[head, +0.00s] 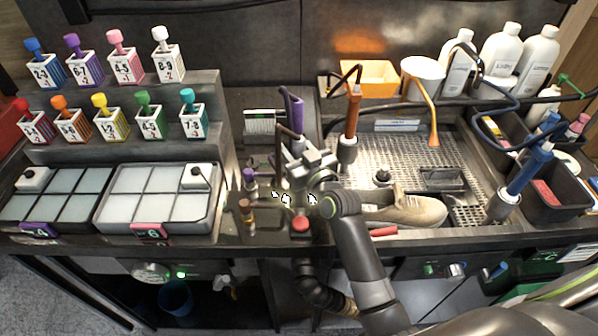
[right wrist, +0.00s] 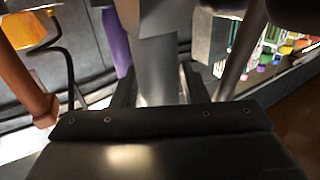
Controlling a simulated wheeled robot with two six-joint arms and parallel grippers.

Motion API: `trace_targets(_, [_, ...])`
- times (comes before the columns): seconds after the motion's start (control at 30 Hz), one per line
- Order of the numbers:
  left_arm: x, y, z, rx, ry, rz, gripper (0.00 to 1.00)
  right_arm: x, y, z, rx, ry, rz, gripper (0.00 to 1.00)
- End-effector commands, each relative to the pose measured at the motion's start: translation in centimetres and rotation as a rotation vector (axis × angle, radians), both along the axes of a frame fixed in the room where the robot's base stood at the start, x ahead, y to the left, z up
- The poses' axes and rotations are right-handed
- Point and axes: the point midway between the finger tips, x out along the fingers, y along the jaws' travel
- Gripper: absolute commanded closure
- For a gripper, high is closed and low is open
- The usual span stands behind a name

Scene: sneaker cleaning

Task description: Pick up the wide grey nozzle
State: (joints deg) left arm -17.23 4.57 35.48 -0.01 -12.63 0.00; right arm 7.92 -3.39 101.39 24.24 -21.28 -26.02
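My right gripper (head: 305,165) is over the narrow strip between the panel trays and the perforated sink. Its light grey blocks hide part of what lies beneath. In the right wrist view, a smooth grey cylinder (right wrist: 157,72) stands in the middle, in front of the black gripper body. I cannot tell whether this is the wide grey nozzle or part of my gripper. I cannot tell whether the fingers are closed on anything. In the head view, I cannot single out the wide grey nozzle for sure. My left gripper is not in view.
A purple-handled tool (head: 293,107) stands just behind the gripper, and an orange-handled tool (head: 352,115) stands to its right. A beige sneaker (head: 410,211) lies at the sink's front. Colored bottles (head: 110,115) fill the stepped rack at left. Hoses and white bottles crowd the back right.

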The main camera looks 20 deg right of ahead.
Motion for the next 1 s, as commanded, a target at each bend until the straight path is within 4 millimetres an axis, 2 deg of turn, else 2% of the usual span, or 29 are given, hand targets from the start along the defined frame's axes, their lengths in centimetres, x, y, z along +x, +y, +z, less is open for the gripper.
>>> trace_targets(0.03, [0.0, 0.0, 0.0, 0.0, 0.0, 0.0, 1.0, 0.0, 0.0, 0.0, 0.0, 0.0, 0.0, 0.67])
trace_targets(0.3, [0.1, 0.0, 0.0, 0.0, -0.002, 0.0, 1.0, 0.0, 0.0, 0.0, 0.0, 0.0, 0.0, 1.0])
trace_targets(0.67, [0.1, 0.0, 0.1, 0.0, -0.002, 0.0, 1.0, 0.0, 0.0, 0.5, 0.0, -0.003, 0.001, 1.0])
trace_targets(0.77, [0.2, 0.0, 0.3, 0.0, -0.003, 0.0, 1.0, 0.0, 0.0, 1.8, -0.001, -0.005, 0.001, 1.0])
trace_targets(1.0, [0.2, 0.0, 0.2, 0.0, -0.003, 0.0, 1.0, 0.0, 0.0, 6.7, -0.001, -0.009, 0.002, 1.0])
